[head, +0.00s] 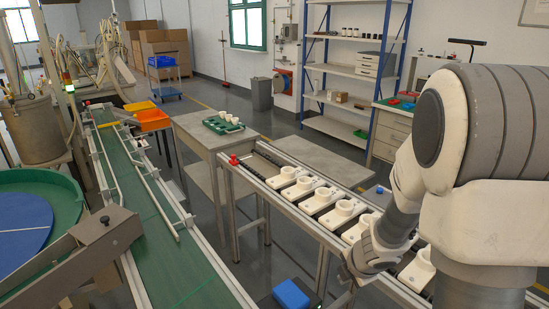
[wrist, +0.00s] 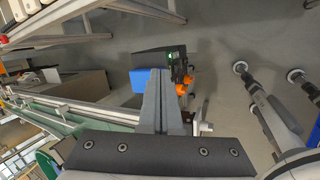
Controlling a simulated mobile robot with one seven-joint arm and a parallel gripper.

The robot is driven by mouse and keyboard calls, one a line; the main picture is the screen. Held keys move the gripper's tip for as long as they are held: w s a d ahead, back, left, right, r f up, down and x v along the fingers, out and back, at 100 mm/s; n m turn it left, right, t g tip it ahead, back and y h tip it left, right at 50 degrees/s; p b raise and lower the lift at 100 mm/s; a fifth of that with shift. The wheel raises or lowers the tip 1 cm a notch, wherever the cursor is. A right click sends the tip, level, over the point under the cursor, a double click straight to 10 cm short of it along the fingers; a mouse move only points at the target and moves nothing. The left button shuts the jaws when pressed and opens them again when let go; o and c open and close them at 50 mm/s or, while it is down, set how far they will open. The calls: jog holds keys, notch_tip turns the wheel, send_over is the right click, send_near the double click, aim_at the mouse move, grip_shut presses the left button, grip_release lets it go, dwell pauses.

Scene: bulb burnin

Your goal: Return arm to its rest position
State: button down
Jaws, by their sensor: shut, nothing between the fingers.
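My arm shows at the right of the head view, bent down in front of a rail of white socket blocks (head: 345,211). My gripper (wrist: 161,72) is seen in the wrist view with its two grey fingers together and nothing between them. In the head view the gripper is low, near the bottom edge, and its tips are hard to make out. A blue block (head: 291,294) on a dark unit is to its left. In the wrist view the blue block (wrist: 138,80) appears beyond the fingers, partly covered by them.
A green conveyor (head: 150,215) runs along the left. A grey table holds a green tray (head: 213,124) with several white pieces. A blue-framed shelf (head: 340,70) is at the back. Open floor (wrist: 225,55) shows in the wrist view.

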jog(key=s+d+r+m+t+h+p, duration=0.1)
jog(key=s+d+r+m+h+p, duration=0.15)
jog(key=r+m, duration=0.65)
jog(key=s+d+r+m+t+h+p, duration=0.1)
jog(key=s+d+r+m+h, duration=0.2)
jog(key=r, duration=1)
jog(key=s+a+r+m+y+p, duration=0.1)
jog(key=s+a+r+m+y, duration=0.1)
jog(key=s+a+m, duration=0.3)
jog(key=s+a+r+m+g+y+p, duration=0.1)
jog(key=s+a+r+m, duration=0.3)
jog(key=s, duration=0.5)
jog(key=shift+s+a+r+m+g+y, duration=0.15)
jog(key=shift+a+r+m+g+y, duration=0.15)
jog(key=shift+a+m+y, duration=0.4)
jog(key=shift+d, duration=0.2)
